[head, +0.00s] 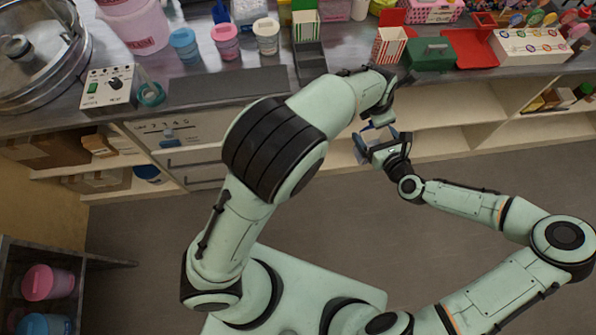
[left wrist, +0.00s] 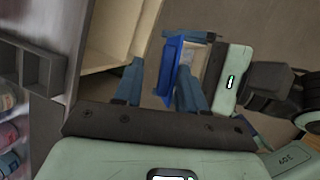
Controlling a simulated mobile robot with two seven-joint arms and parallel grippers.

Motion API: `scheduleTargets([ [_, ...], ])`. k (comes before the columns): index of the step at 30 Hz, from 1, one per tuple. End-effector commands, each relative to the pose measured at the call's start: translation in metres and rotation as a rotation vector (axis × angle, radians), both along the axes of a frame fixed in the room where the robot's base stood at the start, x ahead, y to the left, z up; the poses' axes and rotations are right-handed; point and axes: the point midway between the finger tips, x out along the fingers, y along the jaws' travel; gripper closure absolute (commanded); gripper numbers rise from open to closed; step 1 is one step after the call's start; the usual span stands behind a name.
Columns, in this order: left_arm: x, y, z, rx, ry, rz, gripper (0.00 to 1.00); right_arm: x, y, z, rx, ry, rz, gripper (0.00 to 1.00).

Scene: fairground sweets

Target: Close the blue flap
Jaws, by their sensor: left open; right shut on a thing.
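A small box with a blue flap (left wrist: 170,66) shows in the left wrist view, with a pale part (left wrist: 199,56) beside the blue panel. In the head view only a little blue (head: 376,128) shows, between my two grippers. My right gripper (head: 373,148) is shut on the box and holds it in the air in front of the shelves. My left gripper (left wrist: 159,68) is open, its fingers close to the blue panel, one on each side of it in the picture. I cannot tell if they touch. The flap's exact angle is unclear. My left arm hides part of this in the head view.
The counter behind carries a striped box with a red flap (head: 390,44), a green box (head: 428,55), a red tray (head: 468,48) and several tubs, including a blue-lidded one (head: 184,44). Open shelves (head: 440,140) lie below. The floor (head: 400,240) is clear.

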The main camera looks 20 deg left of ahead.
Motion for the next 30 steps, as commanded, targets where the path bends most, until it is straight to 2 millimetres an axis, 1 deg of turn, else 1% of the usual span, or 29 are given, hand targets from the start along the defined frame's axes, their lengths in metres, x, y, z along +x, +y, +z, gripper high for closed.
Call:
scheduleTargets([
  [1,0.004,0.005,0.0,-0.024,0.026,0.008,0.6,0.0,0.0,0.0,0.001,-0.001,0.0,0.34],
  [12,0.021,0.019,-0.002,-0.201,0.233,0.008,0.6,0.0,0.0,0.0,0.001,-0.001,0.0,0.34],
  [13,0.021,0.019,0.001,-0.214,0.242,0.004,0.6,0.0,0.0,0.0,0.001,-0.001,0.0,0.34],
  [15,0.017,0.022,0.016,-0.209,0.235,0.0,0.6,0.0,0.0,0.0,0.001,-0.001,0.0,0.34],
  [20,0.012,0.032,0.043,-0.207,0.235,0.0,0.6,0.0,0.0,0.0,0.001,-0.001,0.0,0.34],
  [30,0.001,0.057,0.105,-0.206,0.233,0.001,0.6,0.0,0.0,0.0,0.001,-0.001,0.0,0.34],
])
